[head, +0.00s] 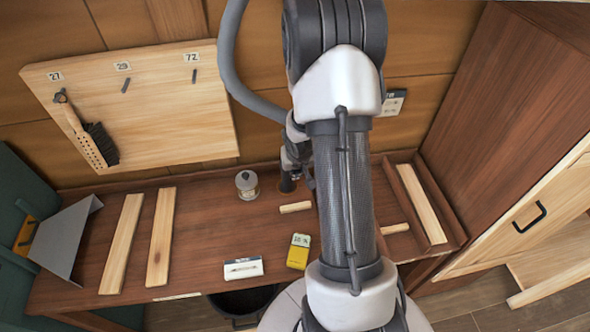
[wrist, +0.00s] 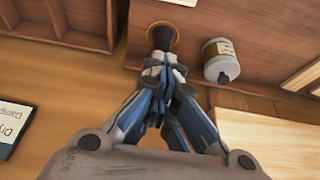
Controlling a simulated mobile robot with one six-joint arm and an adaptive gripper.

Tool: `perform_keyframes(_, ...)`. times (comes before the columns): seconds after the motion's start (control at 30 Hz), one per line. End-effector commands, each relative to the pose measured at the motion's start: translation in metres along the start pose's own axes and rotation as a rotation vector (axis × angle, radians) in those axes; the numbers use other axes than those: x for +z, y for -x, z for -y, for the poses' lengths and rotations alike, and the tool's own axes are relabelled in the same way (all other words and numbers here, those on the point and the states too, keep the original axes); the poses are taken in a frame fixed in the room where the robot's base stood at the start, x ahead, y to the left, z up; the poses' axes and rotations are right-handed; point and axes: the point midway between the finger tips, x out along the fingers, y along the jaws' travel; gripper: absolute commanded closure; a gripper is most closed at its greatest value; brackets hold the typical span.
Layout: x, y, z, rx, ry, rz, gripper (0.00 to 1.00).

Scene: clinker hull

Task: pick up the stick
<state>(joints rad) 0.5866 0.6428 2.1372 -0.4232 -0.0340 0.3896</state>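Several pale wooden strips lie about, and I cannot tell for sure which is the stick. A short pale stick (head: 295,207) lies on the brown bench just in front of my gripper (head: 288,184). A pale piece, probably the same one, is cut off at the top edge of the wrist view (wrist: 180,2). In the wrist view my gripper (wrist: 161,38) has its fingertips together, with no stick between them. The tips are over a round orange-brown thing (wrist: 176,38), which they partly hide. Another short pale piece (head: 395,228) lies right of my arm, partly hidden.
A lidded jar (head: 247,185) stands close to my gripper. Two long planks (head: 122,244) lie at the left. A compartmented tray (head: 447,221) is at the right. A pegboard (head: 165,115) with a brush rises behind.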

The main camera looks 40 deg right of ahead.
Motion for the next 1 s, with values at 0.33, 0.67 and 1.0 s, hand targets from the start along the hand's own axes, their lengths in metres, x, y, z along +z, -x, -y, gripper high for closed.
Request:
perform_keyframes(0.33, -0.0003, 0.0010, 0.0000, 0.000, 0.000, 0.000, 1.00)
perform_keyframes(0.67, -0.0005, 0.0011, 0.0000, 0.000, 0.000, 0.000, 0.78)
perform_keyframes(1.0, -0.0005, 0.0011, 0.0000, 0.000, 0.000, 0.000, 0.55)
